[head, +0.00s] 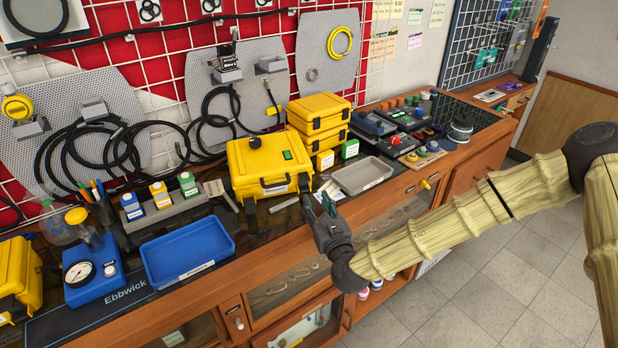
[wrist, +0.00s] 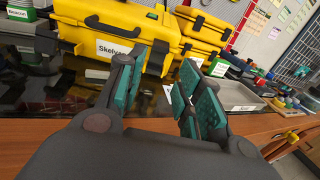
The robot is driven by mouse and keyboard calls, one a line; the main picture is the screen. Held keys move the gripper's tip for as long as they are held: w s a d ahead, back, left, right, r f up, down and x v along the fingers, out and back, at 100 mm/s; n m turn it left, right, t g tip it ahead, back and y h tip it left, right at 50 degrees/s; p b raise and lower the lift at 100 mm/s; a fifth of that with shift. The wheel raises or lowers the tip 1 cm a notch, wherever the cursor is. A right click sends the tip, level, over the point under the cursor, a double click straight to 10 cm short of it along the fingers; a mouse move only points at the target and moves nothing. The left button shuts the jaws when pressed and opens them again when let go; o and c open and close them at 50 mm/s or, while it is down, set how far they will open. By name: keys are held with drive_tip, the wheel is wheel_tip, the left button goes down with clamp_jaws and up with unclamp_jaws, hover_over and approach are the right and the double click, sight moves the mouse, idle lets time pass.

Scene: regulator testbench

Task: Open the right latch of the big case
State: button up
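The big yellow case (head: 262,168) stands closed on the dark bench top, its front facing the bench edge. It also shows in the wrist view (wrist: 90,44), with a white label and a black handle on its front. The dark right latch (head: 304,182) is at the right end of the front; its exact position is hard to make out. My gripper (head: 321,204) is just in front of the case's right front corner, apart from it. In the wrist view its two teal-padded fingers (wrist: 160,90) are spread with no object held. The left finger partly covers the case front near the latch.
A grey tray (head: 362,176) lies right of my gripper, and a blue tray (head: 187,252) lies left of the big case. The wooden bench edge runs below my gripper.

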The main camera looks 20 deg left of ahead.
sight(306, 181)
drive_tip(key=shift+w+r, duration=0.2)
drive_tip(key=shift+w, duration=0.1)
drive_tip(key=shift+w+a+r, duration=0.15)
drive_tip(key=shift+a, duration=0.1)
drive_tip(key=p+x, duration=0.2)
drive_tip(key=x, duration=0.7)
drive_tip(key=shift+w+a, duration=0.25)
drive_tip(key=shift+w, duration=0.05)
drive_tip(key=shift+c, duration=0.2)
drive_tip(key=c, duration=0.7)
drive_tip(key=shift+s+f, duration=0.1)
drive_tip(key=shift+f, duration=0.3)
drive_tip(key=shift+s+d+r+t+y+b, duration=0.1)
drive_tip(key=shift+s+d+t+y+b, duration=0.1)
drive_tip(key=shift+t+y+b, duration=0.35)
